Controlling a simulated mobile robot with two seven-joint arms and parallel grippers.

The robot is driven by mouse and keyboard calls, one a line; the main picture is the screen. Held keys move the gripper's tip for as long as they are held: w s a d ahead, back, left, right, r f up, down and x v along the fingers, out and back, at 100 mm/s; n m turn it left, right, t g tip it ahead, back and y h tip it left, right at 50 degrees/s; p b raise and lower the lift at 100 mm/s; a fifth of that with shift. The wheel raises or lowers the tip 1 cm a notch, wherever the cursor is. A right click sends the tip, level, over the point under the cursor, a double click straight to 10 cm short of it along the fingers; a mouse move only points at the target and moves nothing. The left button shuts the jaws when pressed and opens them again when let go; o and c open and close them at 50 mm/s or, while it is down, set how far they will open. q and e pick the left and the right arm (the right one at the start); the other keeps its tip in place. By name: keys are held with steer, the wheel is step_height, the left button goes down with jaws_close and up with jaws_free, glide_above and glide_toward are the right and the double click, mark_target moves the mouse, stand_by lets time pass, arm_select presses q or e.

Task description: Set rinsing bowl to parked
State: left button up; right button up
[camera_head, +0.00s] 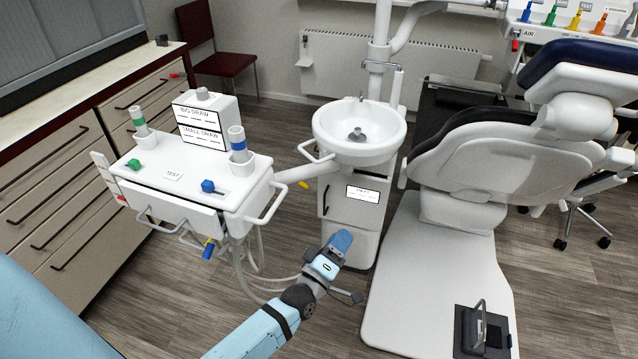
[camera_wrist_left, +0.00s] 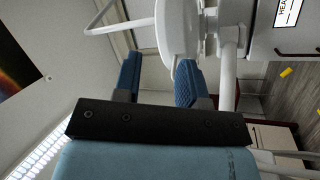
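The white rinsing bowl (camera_head: 390,130) stands on a white cabinet (camera_head: 352,225) with a small label, beside the dental chair. A curved white handle (camera_head: 316,157) sticks out from the bowl's left side. My left gripper (camera_head: 341,240) is in front of the cabinet and below the bowl, apart from the handle in the picture. In the left wrist view, its two blue fingers (camera_wrist_left: 157,75) are spread with nothing held between them. The bowl's white side (camera_wrist_left: 177,30) and the handle loop (camera_wrist_left: 104,20) appear beyond the fingers. My right gripper is in no frame.
A white instrument unit (camera_head: 190,180) with a front rail and hanging hoses stands left of the bowl. The dental chair (camera_head: 490,160) and its base plate (camera_head: 430,275) lie to the right. A drawer counter (camera_head: 60,160) lines the left wall.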

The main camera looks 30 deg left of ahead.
arm_select(q)
steer(key=w+a+f+n+t+y+b, duration=0.3)
steer(key=w+a+n+y+b, duration=0.35)
steer(key=n, duration=0.65)
steer(key=n+g+y+b, duration=0.9)
steer(key=n+y+b, duration=0.2)
steer(key=n+y, duration=0.7)
glide_toward(309, 158)
steer(key=shift+n+h, duration=0.45)
steer(key=shift+n, duration=0.05)
steer(key=x, duration=1.1)
steer(key=shift+w+a+f, duration=0.1)
steer(key=shift+w+f, duration=0.05)
steer(key=shift+f, duration=0.1)
arm_select(e)
steer(key=a+f+t+y, duration=0.1)
steer(key=a+t+y, duration=0.1)
steer(key=a+f+t+y, duration=0.1)
steer(key=t, duration=0.1)
steer(key=shift+s+a+f+y, duration=0.2)
steer(key=shift+s+f+y, duration=0.1)
steer(key=shift+y, duration=0.1)
